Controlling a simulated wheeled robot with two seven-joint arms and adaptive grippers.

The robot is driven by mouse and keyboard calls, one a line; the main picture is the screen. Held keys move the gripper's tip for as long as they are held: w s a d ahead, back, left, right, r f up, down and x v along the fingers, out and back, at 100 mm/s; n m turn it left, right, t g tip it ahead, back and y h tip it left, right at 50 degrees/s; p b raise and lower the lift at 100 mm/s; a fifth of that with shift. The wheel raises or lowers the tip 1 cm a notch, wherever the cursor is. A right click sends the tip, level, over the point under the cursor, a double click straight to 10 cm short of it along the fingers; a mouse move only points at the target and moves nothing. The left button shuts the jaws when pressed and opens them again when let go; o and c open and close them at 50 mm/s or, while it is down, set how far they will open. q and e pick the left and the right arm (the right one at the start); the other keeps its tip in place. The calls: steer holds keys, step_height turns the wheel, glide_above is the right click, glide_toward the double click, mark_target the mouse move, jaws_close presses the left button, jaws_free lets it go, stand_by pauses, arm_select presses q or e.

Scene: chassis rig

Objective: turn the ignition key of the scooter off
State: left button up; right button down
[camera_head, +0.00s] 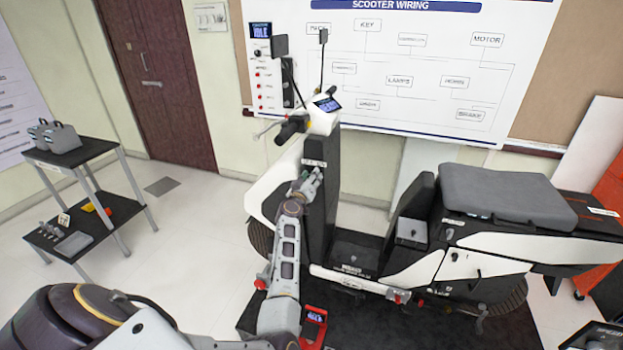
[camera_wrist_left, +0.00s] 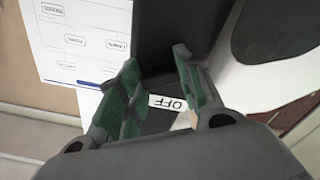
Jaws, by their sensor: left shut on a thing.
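The white and black scooter (camera_head: 325,210) stands on a dark mat, its front column facing my left arm. A small white label strip (camera_head: 314,162) is on the black panel of the column; in the left wrist view it reads OFF (camera_wrist_left: 168,102). My left gripper (camera_head: 312,178) is at this panel, just below the label. In the left wrist view its green-padded fingers (camera_wrist_left: 155,85) sit either side of the label, shut on the ignition key. The key itself is mostly hidden by the gripper, so its angle cannot be told. My right gripper is out of view.
A wiring board (camera_head: 400,70) hangs on the wall behind the scooter. A grey case (camera_head: 505,195) lies on the scooter's seat. A red device (camera_head: 314,322) is on the mat near my forearm. A two-tier cart (camera_head: 85,190) stands at the left, with clear floor between.

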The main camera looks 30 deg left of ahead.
arm_select(q)
steer(key=shift+n, duration=0.6)
steer(key=shift+n+p, duration=0.95)
steer(key=shift+n, duration=4.45)
steer(key=o, duration=1)
steer(key=shift+s, duration=0.1)
steer(key=shift+m, duration=0.4)
steer(key=shift+m+b, duration=0.9)
steer(key=shift+m, duration=4.3)
